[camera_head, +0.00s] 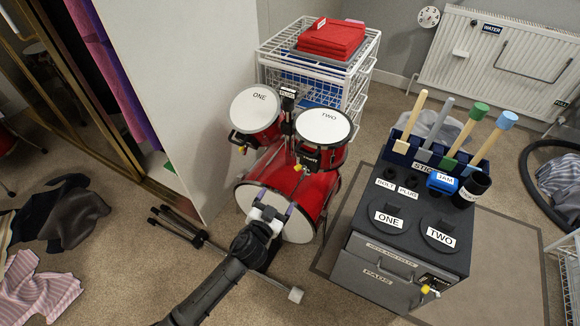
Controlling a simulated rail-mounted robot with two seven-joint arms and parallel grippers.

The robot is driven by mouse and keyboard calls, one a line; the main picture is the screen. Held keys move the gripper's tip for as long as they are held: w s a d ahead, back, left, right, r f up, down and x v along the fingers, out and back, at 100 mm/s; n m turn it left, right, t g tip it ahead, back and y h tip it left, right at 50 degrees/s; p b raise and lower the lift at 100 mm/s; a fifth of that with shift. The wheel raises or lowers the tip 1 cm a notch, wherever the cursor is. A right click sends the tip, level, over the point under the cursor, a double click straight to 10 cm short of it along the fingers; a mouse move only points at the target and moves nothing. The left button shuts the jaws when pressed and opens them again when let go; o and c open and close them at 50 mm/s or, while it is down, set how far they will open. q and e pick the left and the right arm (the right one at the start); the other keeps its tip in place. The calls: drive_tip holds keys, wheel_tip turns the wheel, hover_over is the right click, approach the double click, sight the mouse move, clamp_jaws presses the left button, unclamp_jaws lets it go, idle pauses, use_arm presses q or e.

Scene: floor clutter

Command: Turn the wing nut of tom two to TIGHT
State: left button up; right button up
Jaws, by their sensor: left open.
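Tom two (324,127) is a red drum with a white head marked TWO, mounted above the red bass drum (318,188) on the right. Below its rim is a small dark label (308,157) whose word is too small to read surely. A small yellow piece, seemingly its wing nut (299,168), shows just under that label; its turn position cannot be told. My left gripper (268,211) is open in front of the bass drum's white head, below and left of the wing nut and apart from it. My right gripper is not in view.
Tom one (256,97), with another yellow piece (242,149), stands left of tom two. A dark cabinet (345,255) with sticks and pads stands close right. A white wire rack (365,62) is behind, a white panel (185,90) left. Clothes (70,212) litter the left floor.

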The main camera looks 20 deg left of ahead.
sight(303, 169)
use_arm(q)
drive_tip(key=shift+n+t+h, duration=0.5)
drive_tip(key=shift+h, duration=0.4)
drive_tip(key=shift+w+d+r+b, duration=0.2)
drive_tip(key=shift+w+d+b, duration=0.5)
drive_tip(key=shift+w, duration=1.5)
drive_tip(key=shift+w+d+r+b, duration=0.3)
drive_tip(key=shift+w+b, duration=0.8)
drive_tip(key=shift+w, duration=1.15)
drive_tip(key=shift+w+d+r+b, duration=0.15)
drive_tip(key=shift+w+d+b, duration=0.55)
drive_tip(key=shift+w, duration=1.5)
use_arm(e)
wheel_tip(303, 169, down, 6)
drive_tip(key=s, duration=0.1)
use_arm(q)
drive_tip(key=shift+a, duration=0.2)
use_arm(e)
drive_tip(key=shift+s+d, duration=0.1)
use_arm(q)
drive_tip(key=c, duration=0.9)
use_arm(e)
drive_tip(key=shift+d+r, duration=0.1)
